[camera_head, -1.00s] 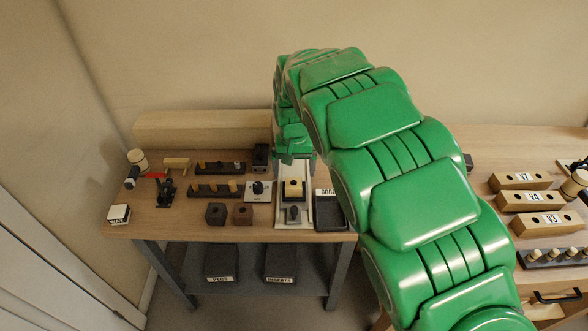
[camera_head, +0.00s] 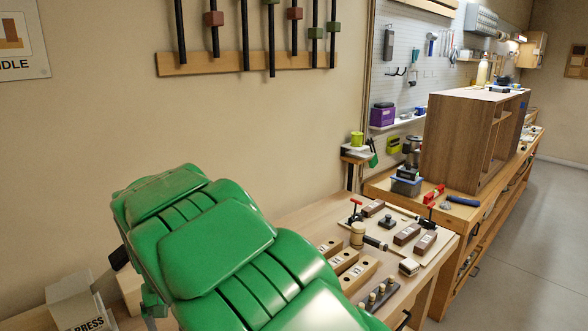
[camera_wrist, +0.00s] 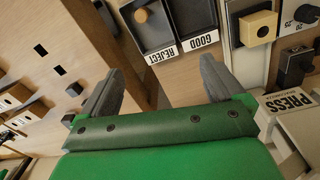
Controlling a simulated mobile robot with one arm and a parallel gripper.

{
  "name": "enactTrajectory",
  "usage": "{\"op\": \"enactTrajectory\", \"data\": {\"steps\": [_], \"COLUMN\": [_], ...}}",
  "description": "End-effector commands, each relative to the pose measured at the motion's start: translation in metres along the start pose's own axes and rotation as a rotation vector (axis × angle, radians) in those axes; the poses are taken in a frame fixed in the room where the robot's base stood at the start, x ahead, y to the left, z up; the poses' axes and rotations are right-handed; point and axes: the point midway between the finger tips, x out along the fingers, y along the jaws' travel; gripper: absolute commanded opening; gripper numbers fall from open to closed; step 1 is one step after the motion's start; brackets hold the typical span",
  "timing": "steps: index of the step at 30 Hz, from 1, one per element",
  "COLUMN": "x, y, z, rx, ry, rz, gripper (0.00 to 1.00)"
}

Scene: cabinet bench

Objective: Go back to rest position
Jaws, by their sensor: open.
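My gripper (camera_wrist: 161,75) shows in the wrist view with its two dark grey fingers spread apart and nothing between them. It is above the bench, near the front of two dark trays, the REJECT tray (camera_wrist: 162,36) and the GOOD tray (camera_wrist: 201,16). A small dark piece with a light wooden knob (camera_wrist: 141,15) is in the REJECT tray. In the head view my green arm fills the lower left, and the gripper is hidden there.
A yellow block (camera_wrist: 258,28) and PRESS label (camera_wrist: 288,103) are right of the trays. In the head view, numbered wooden blocks (camera_head: 357,275) and a mallet (camera_head: 357,235) lie on the bench. A brown cabinet (camera_head: 455,140) stands beyond. Floor at right (camera_head: 545,230) is clear.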

Motion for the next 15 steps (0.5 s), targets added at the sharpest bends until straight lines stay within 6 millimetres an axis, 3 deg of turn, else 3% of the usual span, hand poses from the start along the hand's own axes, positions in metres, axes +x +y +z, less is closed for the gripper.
{"op": "enactTrajectory", "data": {"steps": [1,6,15], "x": [-0.008,-0.028,-0.057], "y": [0.020,0.078,0.163], "z": [0.005,0.031,0.091], "rx": [0.027,0.104,0.231], "ry": [0.001,-0.007,-0.021], "rz": [0.002,0.009,0.008], "gripper": [0.95,0.95,0.95]}}
